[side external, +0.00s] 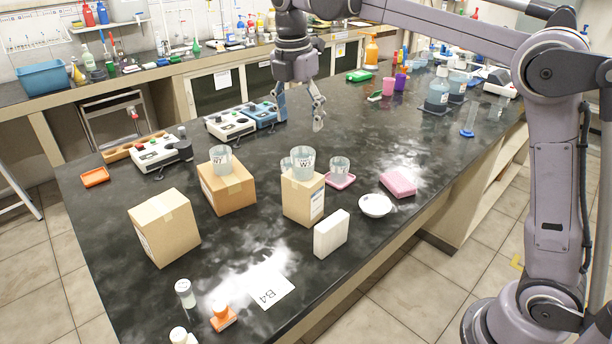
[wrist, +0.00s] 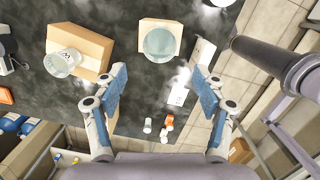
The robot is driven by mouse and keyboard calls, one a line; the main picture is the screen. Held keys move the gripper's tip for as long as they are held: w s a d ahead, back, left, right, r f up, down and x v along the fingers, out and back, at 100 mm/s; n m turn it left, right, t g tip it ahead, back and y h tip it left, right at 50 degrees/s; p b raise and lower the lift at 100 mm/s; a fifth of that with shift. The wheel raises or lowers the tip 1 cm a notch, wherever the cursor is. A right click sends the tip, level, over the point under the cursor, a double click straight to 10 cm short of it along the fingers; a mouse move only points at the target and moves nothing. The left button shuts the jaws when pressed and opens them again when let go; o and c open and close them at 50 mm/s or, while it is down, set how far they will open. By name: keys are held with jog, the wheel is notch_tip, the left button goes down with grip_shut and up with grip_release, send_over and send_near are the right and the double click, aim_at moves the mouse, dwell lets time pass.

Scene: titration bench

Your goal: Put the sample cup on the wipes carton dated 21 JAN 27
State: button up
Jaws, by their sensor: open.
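Three brown cartons stand on the dark bench: a front-left carton (side external: 165,232) with a bare top, a middle carton (side external: 232,196) and a right carton (side external: 303,203). A clear cup (side external: 220,158) stands on the middle carton. Carton dates are unreadable, and which cup is the sample cup cannot be told. My gripper (side external: 300,112) is open and empty above the bench, behind the cartons; its spread fingers also show in the wrist view (wrist: 158,92).
A white box (side external: 331,235) stands upright near the right carton. A white dish (side external: 375,205) and pink block (side external: 398,184) lie to its right. A B4 card (side external: 262,291), small bottles (side external: 185,292) and an orange-based item (side external: 222,318) are in front. Instruments (side external: 160,152) stand behind.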

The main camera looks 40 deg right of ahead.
jog(key=s+d+f+m+t, duration=0.1)
jog(key=s+f+m+t, duration=0.2)
jog(key=s+f+m, duration=0.3)
jog(key=s+d+f+m+t+y, duration=0.1)
jog(key=s+f+m+t, duration=0.2)
jog(key=s+f+m, duration=0.4)
jog(key=s+m, duration=0.7)
jog(key=shift+s+d+f+m+t, duration=0.15)
jog(key=shift+d+f+m+t, duration=0.05)
jog(key=shift+m+t, duration=0.2)
